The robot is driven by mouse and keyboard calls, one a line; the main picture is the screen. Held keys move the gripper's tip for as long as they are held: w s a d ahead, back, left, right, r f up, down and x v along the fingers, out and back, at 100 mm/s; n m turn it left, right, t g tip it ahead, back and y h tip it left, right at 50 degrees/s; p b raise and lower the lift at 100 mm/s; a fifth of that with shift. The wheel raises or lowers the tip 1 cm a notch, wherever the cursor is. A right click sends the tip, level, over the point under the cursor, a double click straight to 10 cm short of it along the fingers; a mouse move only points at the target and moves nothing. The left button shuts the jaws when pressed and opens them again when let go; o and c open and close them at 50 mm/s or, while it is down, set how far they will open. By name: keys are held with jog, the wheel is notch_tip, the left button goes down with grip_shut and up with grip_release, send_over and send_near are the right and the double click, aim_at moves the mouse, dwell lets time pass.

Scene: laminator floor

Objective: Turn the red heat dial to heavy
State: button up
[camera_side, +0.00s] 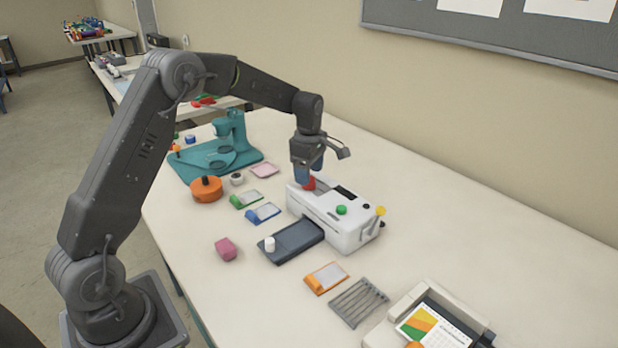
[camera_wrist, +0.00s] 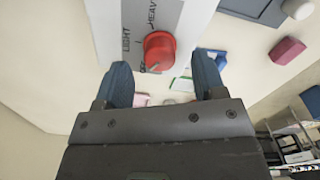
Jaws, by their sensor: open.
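The red heat dial (camera_side: 309,184) sits on top of the white laminator (camera_side: 352,236), at its left end in the side view. In the wrist view the dial (camera_wrist: 159,47) is a round red knob beside a grey label strip reading LIGHT and HEAVY. A small pointer mark shows at the dial's lower left edge, near a partly hidden word that may be OFF; the exact setting is hard to read. My gripper (camera_side: 309,172) points down right at the dial. In the wrist view its blue fingers (camera_wrist: 162,64) are open, one on each side of the dial, with gaps between.
A green knob (camera_side: 341,210) and a yellow-tipped lever (camera_side: 380,210) are on the laminator. A dark tray (camera_side: 292,243) with a white knob lies in front. A pink block (camera_side: 226,249), orange round container (camera_side: 206,190) and teal machine (camera_side: 232,135) stand left. Bare table lies behind right.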

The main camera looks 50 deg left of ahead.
jog(key=shift+f, duration=1.2)
jog(key=shift+c, duration=0.5)
jog(key=c, duration=0.8)
